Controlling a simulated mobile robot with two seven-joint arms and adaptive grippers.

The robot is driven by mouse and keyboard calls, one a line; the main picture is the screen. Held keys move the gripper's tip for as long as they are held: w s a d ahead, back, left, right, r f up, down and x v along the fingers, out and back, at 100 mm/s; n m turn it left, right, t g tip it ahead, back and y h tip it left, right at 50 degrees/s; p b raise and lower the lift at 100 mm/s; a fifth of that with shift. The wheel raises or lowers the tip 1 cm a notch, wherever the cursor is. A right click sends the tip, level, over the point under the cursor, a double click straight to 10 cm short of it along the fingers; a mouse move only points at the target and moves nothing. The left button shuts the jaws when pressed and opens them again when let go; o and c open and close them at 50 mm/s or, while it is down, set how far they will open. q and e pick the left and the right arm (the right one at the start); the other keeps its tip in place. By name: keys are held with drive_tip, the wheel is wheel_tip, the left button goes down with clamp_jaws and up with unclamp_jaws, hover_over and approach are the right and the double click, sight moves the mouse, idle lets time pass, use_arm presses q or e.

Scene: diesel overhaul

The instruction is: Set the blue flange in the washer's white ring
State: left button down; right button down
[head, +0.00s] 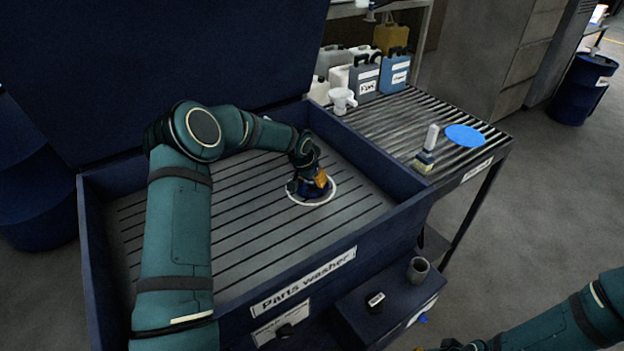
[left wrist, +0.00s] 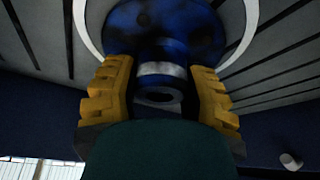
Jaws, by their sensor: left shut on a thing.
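The blue flange (head: 306,192) is down in the parts washer (head: 375,232), in or just over the white ring (head: 334,191) on the slatted floor. In the left wrist view, the flange's round plate (left wrist: 190,28) lies between the two visible arcs of the ring (left wrist: 251,28). My left gripper (head: 318,181) has its yellow fingers on either side of the flange's neck and is shut on it. Whether the plate touches the floor cannot be told. Part of my right gripper (head: 462,346) shows at the bottom edge, its fingers unclear.
The washer's raised walls surround the floor, with its dark lid standing behind. A roller table (head: 385,125) on the right holds jugs (head: 395,72), a brush (head: 428,150) and a blue disc (head: 465,136). A grey cup (head: 418,269) stands on the box in front.

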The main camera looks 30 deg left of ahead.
use_arm(q)
drive_tip(key=shift+r, duration=0.1)
drive_tip(key=c, duration=0.5)
unclamp_jaws()
drive_tip(key=p+v, duration=0.2)
drive_tip(key=v, duration=1)
